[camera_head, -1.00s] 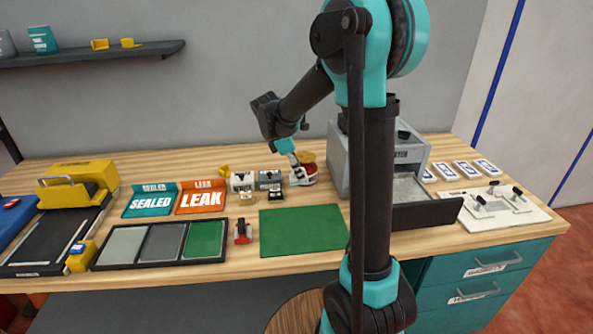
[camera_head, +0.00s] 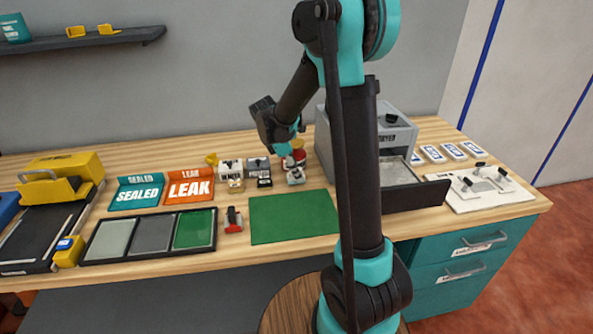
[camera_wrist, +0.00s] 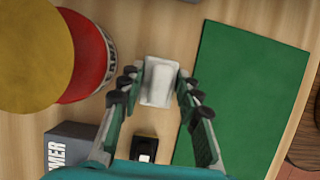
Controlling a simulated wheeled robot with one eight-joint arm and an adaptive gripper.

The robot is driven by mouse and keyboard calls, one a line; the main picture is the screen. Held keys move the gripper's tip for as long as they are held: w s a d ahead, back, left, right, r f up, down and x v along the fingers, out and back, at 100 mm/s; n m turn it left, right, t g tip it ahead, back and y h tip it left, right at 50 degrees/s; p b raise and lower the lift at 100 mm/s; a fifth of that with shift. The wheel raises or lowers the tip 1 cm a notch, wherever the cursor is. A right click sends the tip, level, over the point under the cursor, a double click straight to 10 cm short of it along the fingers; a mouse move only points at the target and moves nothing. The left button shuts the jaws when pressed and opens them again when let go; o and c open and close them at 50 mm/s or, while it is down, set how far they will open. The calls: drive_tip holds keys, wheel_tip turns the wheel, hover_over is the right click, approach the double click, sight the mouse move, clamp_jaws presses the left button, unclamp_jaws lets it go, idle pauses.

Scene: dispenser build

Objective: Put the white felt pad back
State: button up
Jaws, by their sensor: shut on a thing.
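The white felt pad (camera_wrist: 160,82) is a small pale block between my fingertips in the wrist view. My gripper (camera_wrist: 154,85) is shut on it. The pad appears over bare wood, left of the green mat (camera_wrist: 245,95); I cannot tell its height above the table. In the head view my gripper (camera_head: 293,165) points down in front of a red round container (camera_head: 299,154), with the pad (camera_head: 296,177) below it. In the wrist view the red container (camera_wrist: 92,55) and a yellow disc (camera_wrist: 30,50) lie to the left, apart from the pad.
A white box (camera_head: 231,168) and a grey box (camera_head: 258,166) stand left of my gripper, with small items before them. The green mat (camera_head: 293,218) is empty. The grey dryer's open drawer (camera_head: 415,196) juts out at right. Orange LEAK tray (camera_head: 190,188) is left.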

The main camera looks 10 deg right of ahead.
drive_tip(key=shift+f, duration=0.55)
idle(0.4)
drive_tip(key=o, duration=1.2)
drive_tip(key=shift+o, duration=0.4)
drive_tip(key=o, duration=0.6)
drive_tip(key=shift+c, duration=0.2)
drive_tip(key=shift+r, duration=4)
